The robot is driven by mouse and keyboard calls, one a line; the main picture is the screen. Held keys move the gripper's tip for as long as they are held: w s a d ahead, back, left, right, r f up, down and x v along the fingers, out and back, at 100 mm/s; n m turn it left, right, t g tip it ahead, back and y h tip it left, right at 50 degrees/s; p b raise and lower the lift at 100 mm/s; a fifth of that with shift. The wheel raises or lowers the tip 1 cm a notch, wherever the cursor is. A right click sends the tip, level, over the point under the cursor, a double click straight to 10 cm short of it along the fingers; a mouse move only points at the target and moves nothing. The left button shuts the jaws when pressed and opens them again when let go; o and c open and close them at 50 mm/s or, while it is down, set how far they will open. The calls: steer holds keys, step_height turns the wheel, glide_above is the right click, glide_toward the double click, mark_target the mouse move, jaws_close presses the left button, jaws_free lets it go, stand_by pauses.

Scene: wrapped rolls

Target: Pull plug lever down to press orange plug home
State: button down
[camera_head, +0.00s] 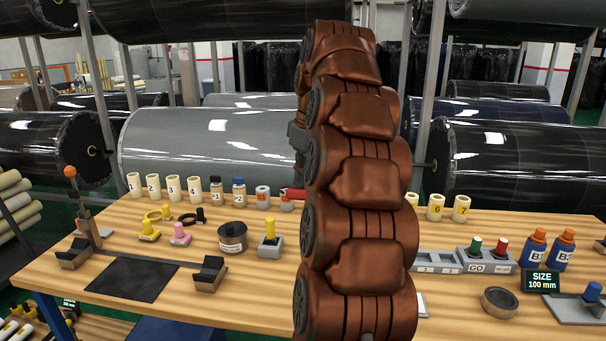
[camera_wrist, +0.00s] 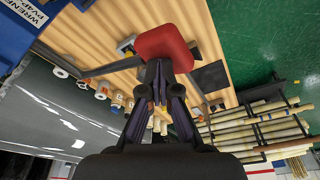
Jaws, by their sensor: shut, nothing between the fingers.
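A red rounded handle (camera_wrist: 165,42) on a grey bar (camera_wrist: 110,68) shows just beyond my gripper (camera_wrist: 158,72) in the wrist view; it may be the plug lever. My gripper is shut with nothing between its fingers. Its tips lie against or just short of the red handle; I cannot tell if they touch. In the head view a red end (camera_head: 293,194) shows at the left edge of my arm, which hides my gripper and the middle of the table. I cannot make out an orange plug for certain in either view.
An orange-knobbed lever (camera_head: 70,172) stands at the table's left. A yellow plug in a grey block (camera_head: 269,246), a dark tin (camera_head: 232,238) and labelled cups (camera_head: 168,188) stand left of my arm. A button box (camera_head: 486,260) and blue bottles (camera_head: 535,247) stand right.

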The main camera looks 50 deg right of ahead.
step_height(320, 180, up, 8)
steer(key=p, duration=0.6)
steer(key=shift+p, duration=0.3)
steer(key=shift+a, duration=0.1)
stand_by(0.5)
steer(key=s+a+f+g, duration=0.15)
steer(key=a+f, duration=0.35)
steer(key=a, duration=0.6)
steer(key=s+a+f+g, duration=0.1)
steer(key=s+a+f, duration=0.25)
steer(key=a, duration=0.75)
steer(key=s+a+f, duration=0.5)
steer(key=s+f, duration=0.2)
steer(key=s, duration=0.2)
steer(key=s+a+f+m+g, duration=0.1)
steer(key=s+a+f, duration=0.4)
steer(key=s+f, duration=0.3)
steer(key=shift+s+a+f, duration=0.2)
steer(key=shift+s+f, duration=0.05)
steer(key=shift+s, duration=0.45)
steer(key=shift+d+g, duration=0.1)
steer(key=shift+g, duration=0.15)
